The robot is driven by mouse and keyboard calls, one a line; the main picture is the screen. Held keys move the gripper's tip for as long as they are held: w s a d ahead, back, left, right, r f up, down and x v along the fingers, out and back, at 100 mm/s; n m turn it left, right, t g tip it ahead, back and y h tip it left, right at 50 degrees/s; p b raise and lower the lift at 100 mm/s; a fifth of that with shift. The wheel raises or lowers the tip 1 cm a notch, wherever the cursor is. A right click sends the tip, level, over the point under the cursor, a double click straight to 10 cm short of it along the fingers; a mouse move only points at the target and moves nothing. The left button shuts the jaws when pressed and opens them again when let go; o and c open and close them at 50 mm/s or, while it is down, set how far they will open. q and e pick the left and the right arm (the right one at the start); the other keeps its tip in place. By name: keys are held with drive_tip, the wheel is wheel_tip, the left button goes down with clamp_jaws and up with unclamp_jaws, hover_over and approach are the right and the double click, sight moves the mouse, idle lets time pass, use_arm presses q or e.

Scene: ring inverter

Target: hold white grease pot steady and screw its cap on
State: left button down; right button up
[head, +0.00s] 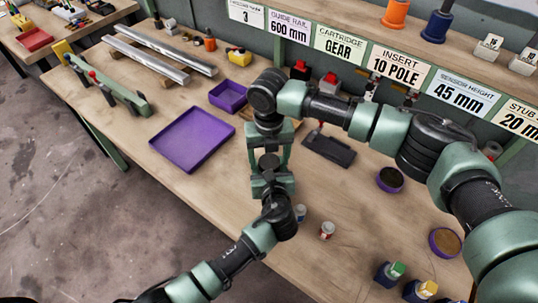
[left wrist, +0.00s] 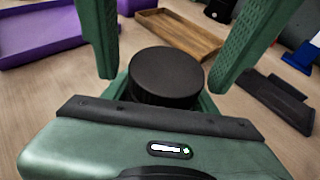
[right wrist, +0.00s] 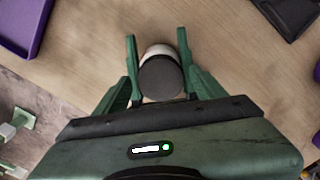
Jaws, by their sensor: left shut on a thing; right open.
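The white grease pot (right wrist: 158,49) shows in the right wrist view behind a dark round cap (right wrist: 161,77). In the left wrist view the black ridged cap (left wrist: 167,72) sits between my left gripper's fingers; the pot body is hidden there. My left gripper (left wrist: 162,98) is shut on the pot. My right gripper (head: 270,148) points down from above and is open, its fingers either side of the cap, apart from it in the left wrist view. Whether the cap is threaded on cannot be told.
A flat purple tray (head: 193,139) and a smaller purple bin (head: 228,96) stand to the left. A dark flat plate (head: 328,150) lies to the right. Small jars (head: 327,230) stand close by. Round purple dishes (head: 445,242) and capped bottles (head: 389,273) are at right.

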drive_tip(key=c, duration=1.5)
drive_tip(key=m, duration=0.6)
drive_tip(key=shift+m, duration=0.3)
drive_tip(key=o, duration=1.5)
drive_tip(key=shift+c, duration=0.2)
drive_tip(key=shift+o, duration=0.5)
drive_tip(key=shift+d, duration=0.1)
